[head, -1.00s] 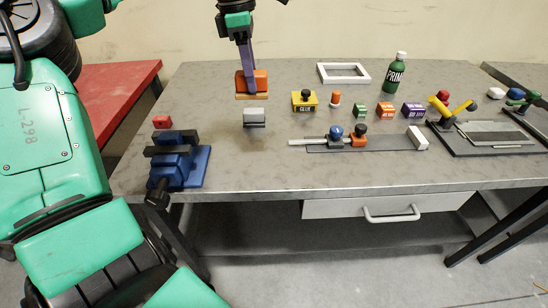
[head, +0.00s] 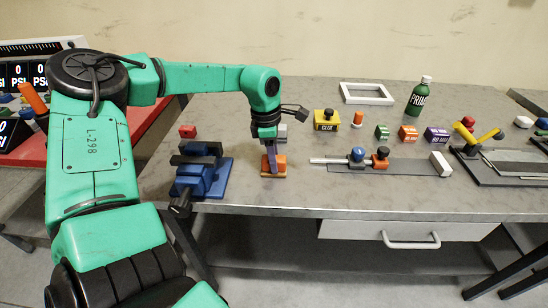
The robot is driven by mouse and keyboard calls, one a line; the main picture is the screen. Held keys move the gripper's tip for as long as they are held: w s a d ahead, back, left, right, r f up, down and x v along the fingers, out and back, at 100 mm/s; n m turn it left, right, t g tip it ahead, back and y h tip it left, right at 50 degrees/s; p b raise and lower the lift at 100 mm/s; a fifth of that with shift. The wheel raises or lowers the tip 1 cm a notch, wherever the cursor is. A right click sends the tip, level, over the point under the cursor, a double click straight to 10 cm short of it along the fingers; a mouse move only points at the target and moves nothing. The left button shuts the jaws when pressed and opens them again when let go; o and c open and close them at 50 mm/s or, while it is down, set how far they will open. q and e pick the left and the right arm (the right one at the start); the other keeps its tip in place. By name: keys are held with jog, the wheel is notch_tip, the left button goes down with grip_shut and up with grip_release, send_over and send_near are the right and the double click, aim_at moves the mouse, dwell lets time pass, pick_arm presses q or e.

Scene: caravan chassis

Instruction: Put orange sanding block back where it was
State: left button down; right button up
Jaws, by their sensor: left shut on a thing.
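The orange sanding block (head: 275,165) with a tan base is at the front left of the grey workbench, right of the blue vise. My left gripper (head: 271,160) points down and is shut on the block. I cannot tell whether the block touches the bench top. A grey block (head: 282,131) stands behind it, partly hidden by my left arm. My right gripper is not in view.
The blue vise (head: 212,182) stands close to the left, with a red block (head: 187,131) behind it. A rail with blue and orange knobs (head: 368,158) lies to the right. The bench (head: 300,203) is clear in front.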

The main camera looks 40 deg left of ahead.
pick_arm(q)
jog(key=shift+f, duration=0.2)
jog(key=shift+c, duration=2.2)
grip_release()
jog(key=shift+r, duration=0.1)
jog(key=shift+r, duration=0.3)
notch_tip(320, 180, up, 12)
jog(key=s+a, duration=0.1)
jog(key=shift+f+b, duration=0.2)
jog(key=shift+b, duration=0.1)
jog(key=shift+a, duration=0.1)
